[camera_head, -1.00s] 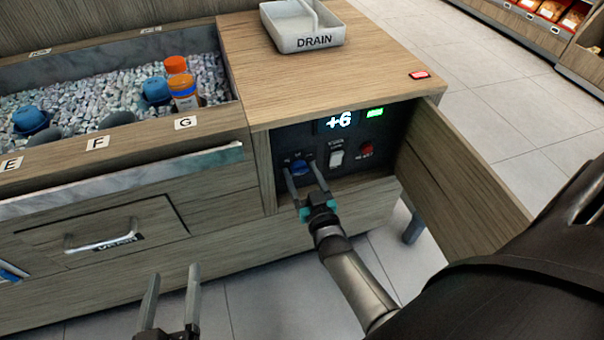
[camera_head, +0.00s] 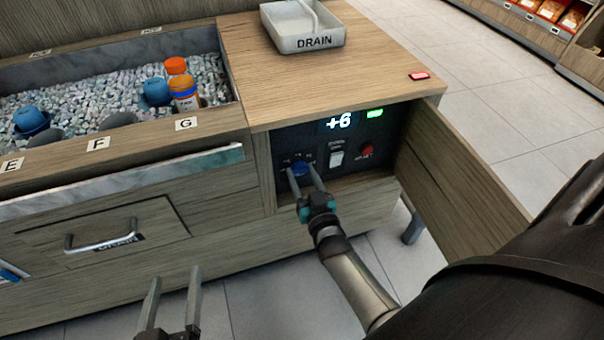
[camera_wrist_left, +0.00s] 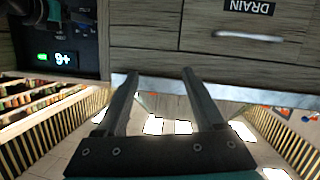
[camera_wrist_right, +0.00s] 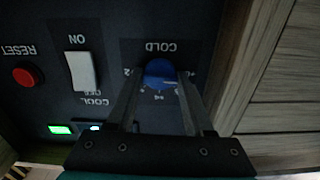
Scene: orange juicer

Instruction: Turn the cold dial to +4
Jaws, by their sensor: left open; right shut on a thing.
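The blue cold dial (camera_head: 299,168) sits on the dark control panel inside the open compartment. It also shows in the right wrist view (camera_wrist_right: 160,73), upside down, under the label COLD. My right gripper (camera_head: 301,175) is shut on the dial, with one finger on each side; the fingers hide part of the scale. The display (camera_head: 338,121) reads +6. My left gripper (camera_head: 174,282) is open and empty, low in front of the cabinet; its two fingers also show in the left wrist view (camera_wrist_left: 160,85).
A white rocker switch (camera_head: 336,158) and red reset button (camera_head: 366,150) are right of the dial. The open wooden door (camera_head: 460,165) stands to the right. A drain tray (camera_head: 302,30) sits on top. Bottles (camera_head: 184,93) stand in the gravel bin at left.

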